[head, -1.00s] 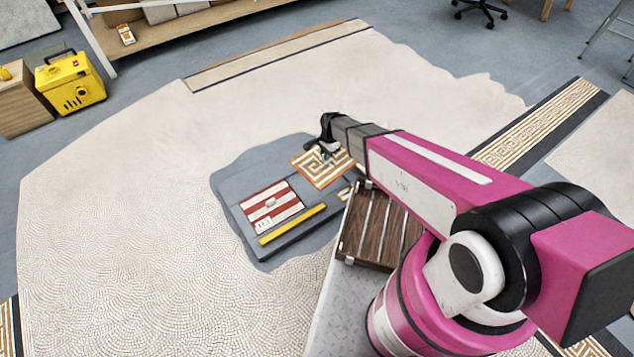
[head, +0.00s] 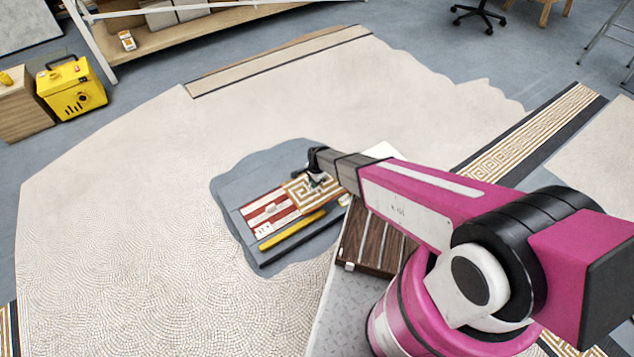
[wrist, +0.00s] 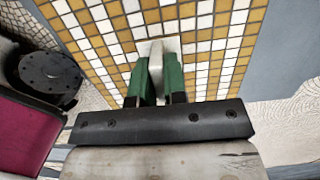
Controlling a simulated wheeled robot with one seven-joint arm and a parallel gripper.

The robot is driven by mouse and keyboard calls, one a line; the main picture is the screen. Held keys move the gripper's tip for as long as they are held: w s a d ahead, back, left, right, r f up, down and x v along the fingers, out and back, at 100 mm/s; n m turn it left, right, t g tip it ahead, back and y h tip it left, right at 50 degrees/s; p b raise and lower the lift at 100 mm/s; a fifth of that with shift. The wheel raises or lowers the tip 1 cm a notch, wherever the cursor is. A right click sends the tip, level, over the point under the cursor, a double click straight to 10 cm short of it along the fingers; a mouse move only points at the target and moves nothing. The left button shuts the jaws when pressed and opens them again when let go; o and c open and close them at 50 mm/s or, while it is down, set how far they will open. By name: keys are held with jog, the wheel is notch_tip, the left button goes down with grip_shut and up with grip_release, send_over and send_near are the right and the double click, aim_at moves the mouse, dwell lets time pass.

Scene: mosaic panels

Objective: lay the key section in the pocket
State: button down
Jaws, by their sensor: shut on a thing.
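The key section is a gold-and-white mosaic panel (head: 322,199) with a Greek key pattern. In the wrist view its tiles (wrist: 215,58) fill the upper middle. My gripper (head: 316,178) is shut on a pale grip block (wrist: 157,60) on its top, between green fingers (wrist: 158,78). The pocket is in the grey slab (head: 240,178) set in the pale mosaic floor. A red-and-white striped section (head: 268,212) lies at its left. From the head view the key section overlaps the striped section's right edge; I cannot tell whether it hovers or touches.
A yellow bar (head: 291,230) lies along the slab's near side. A dark slatted wood rack (head: 372,245) stands just right of the slab, beneath my arm. The pale floor (head: 120,200) around the slab is clear.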

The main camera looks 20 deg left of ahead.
jog(key=w+f, duration=0.1)
jog(key=w, duration=0.1)
jog(key=w+f, duration=0.1)
jog(key=w, duration=0.1)
jog(key=w+f, duration=0.2)
jog(key=shift+w+a, duration=0.3)
jog(key=shift+f, duration=1.95)
jog(key=shift+f, duration=0.15)
jog(key=c, duration=1.2)
grip_release()
jog(key=shift+o, duration=0.2)
jog(key=r, duration=0.8)
jog(key=w+d+r, duration=0.1)
jog(key=r, duration=0.3)
jog(key=shift+r, duration=0.1)
